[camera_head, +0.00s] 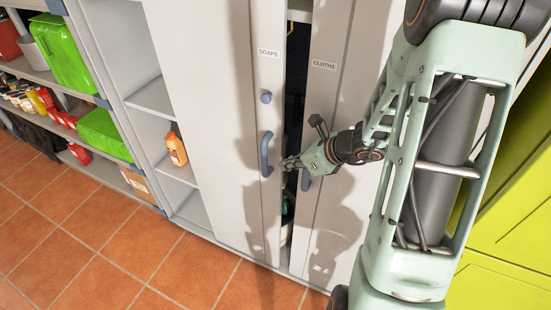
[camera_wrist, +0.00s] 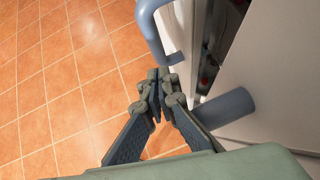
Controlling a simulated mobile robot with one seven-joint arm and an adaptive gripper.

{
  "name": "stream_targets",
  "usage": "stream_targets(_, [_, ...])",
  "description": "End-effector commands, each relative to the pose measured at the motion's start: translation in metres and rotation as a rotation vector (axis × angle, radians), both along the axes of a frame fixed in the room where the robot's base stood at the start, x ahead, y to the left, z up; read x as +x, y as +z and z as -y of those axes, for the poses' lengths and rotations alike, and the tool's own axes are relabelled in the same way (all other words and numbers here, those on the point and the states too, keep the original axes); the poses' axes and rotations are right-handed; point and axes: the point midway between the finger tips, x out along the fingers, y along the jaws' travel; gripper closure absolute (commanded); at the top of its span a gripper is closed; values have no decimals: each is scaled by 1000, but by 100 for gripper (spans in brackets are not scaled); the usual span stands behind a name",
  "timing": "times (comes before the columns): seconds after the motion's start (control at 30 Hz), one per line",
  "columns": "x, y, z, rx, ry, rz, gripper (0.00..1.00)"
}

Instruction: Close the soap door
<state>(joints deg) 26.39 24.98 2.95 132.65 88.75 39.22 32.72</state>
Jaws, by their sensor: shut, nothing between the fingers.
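My gripper (camera_head: 287,163) is shut and empty, at the gap just right of the soap handle. In the wrist view my fingertips (camera_wrist: 160,82) meet close below a curved blue handle (camera_wrist: 148,22). Whether they touch the handle or door edge I cannot tell. Another blue handle part (camera_wrist: 226,107) is at the right.
Open shelves at the left hold an orange bottle (camera_head: 176,149), green containers (camera_head: 62,50) and several smaller items. A yellow-green cabinet (camera_head: 510,215) stands at the right. The tiled floor (camera_head: 90,245) in front is clear.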

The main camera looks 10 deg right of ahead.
Motion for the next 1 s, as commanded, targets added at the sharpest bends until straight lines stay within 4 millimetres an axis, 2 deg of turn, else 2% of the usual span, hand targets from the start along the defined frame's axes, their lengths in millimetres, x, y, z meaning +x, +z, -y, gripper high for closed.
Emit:
stream_targets(0.13, [17, 0, -17, 1, 4, 0, 100])
stream_targets(0.3, [28, 0, -26, -1, 2, 0, 100])
stream_targets(0.77, [31, -1, -29, 0, 1, 2, 100])
stream_targets(0.87, [34, -1, -33, 1, 2, 2, 100])
stream_targets(1.0, [45, -2, -50, 1, 7, 5, 100])
